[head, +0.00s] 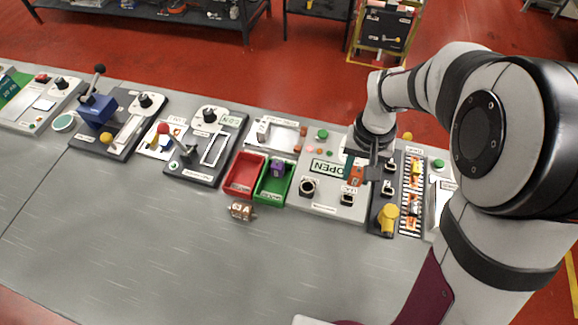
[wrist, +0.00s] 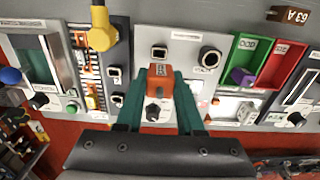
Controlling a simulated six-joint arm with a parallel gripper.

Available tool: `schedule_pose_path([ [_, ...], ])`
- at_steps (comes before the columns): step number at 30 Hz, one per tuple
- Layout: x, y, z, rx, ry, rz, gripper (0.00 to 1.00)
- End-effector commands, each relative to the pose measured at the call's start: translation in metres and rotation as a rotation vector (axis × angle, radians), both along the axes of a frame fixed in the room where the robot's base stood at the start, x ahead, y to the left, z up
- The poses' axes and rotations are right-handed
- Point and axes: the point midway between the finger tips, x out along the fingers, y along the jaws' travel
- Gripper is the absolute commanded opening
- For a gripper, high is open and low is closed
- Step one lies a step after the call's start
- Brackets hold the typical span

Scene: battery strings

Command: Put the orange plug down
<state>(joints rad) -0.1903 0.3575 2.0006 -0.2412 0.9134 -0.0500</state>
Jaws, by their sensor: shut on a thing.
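The orange plug (wrist: 158,78) is between the two teal fingers of my gripper (wrist: 160,82) in the wrist view. My gripper is shut on it. In the head view the orange plug (head: 356,175) shows at the end of my gripper (head: 357,167), over the right part of the light "OPEN" panel (head: 325,207). A square black socket (wrist: 159,52) shows just beyond the plug in the wrist view, and a round black socket (wrist: 210,57) is to its right. I cannot tell whether the plug touches the panel.
A red bin (head: 243,173) and a green bin (head: 273,188) holding a purple plug (head: 278,168) stand left of the panel. A yellow plug (head: 388,219) is on the dark panel at right. A copper-coloured block (head: 241,211) lies before the bins. The front of the table is clear.

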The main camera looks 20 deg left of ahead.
Motion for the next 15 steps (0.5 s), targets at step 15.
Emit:
schedule_pose_path([
  [15, 0.007, 0.155, 0.017, 0.000, 0.001, 0.005, 0.00],
])
